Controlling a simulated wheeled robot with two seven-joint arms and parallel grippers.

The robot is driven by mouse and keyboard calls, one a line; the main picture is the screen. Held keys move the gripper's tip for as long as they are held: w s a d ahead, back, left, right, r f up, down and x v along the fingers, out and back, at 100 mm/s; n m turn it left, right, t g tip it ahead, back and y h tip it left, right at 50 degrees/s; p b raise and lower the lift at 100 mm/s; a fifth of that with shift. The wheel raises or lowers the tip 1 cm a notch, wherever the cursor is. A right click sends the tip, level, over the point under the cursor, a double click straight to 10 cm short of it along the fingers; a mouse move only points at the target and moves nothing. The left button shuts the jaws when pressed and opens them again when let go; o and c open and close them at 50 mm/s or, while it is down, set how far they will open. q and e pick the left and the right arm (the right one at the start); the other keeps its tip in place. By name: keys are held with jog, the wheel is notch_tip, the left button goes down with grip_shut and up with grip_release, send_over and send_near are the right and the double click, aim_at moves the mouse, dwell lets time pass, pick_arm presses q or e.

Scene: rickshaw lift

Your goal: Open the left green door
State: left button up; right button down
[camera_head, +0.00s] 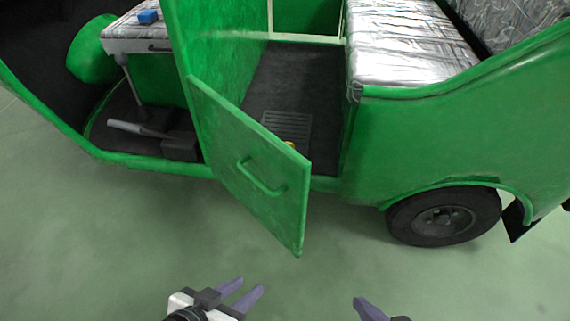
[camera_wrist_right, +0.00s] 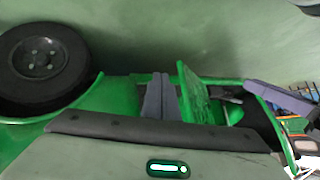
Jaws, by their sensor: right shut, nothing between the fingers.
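The green door (camera_head: 250,165) of the rickshaw stands swung outward from the body, with the doorway beside it uncovered. Its green bar handle (camera_head: 262,177) is on the face toward me. My left gripper (camera_head: 248,286) is in front of and below the door, apart from it, with its two fingers spread and nothing between them. My right gripper (camera_head: 362,303) is to the right of the door, shut and empty; its rear is cut off by the picture edge. In the right wrist view the shut fingers (camera_wrist_right: 160,82) point toward the rickshaw, and a green panel, likely the door (camera_wrist_right: 193,92), shows beside them.
The green rickshaw body (camera_head: 450,140) with a rear wheel (camera_head: 442,217) stands to the right of the door. Inside are a silver seat (camera_head: 405,45) and a dark floor (camera_head: 270,80). The green ground (camera_head: 130,235) in front is clear.

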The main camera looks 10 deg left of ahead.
jog(key=w+a+r+m+g+y, duration=0.2)
jog(key=w+a+m+y, duration=0.1)
jog(key=w+y, duration=0.35)
jog(key=w+d+r+m+t+y+b, duration=0.1)
jog(key=w+d+r+m+y, duration=0.15)
jog(key=w+r, duration=0.35)
jog(key=w+d+r+m+y, duration=0.1)
jog(key=w+r+y, duration=0.25)
jog(key=r, duration=0.35)
pick_arm(q)
jog(key=shift+w+d+f+g, duration=0.2)
jog(key=shift+w+f+g, duration=0.1)
jog(key=shift+w+f, duration=0.05)
pick_arm(e)
jog(key=a, duration=1.1)
jog(key=shift+w+a+r, duration=0.15)
jog(key=shift+w, duration=0.3)
pick_arm(q)
jog(key=shift+f, duration=0.15)
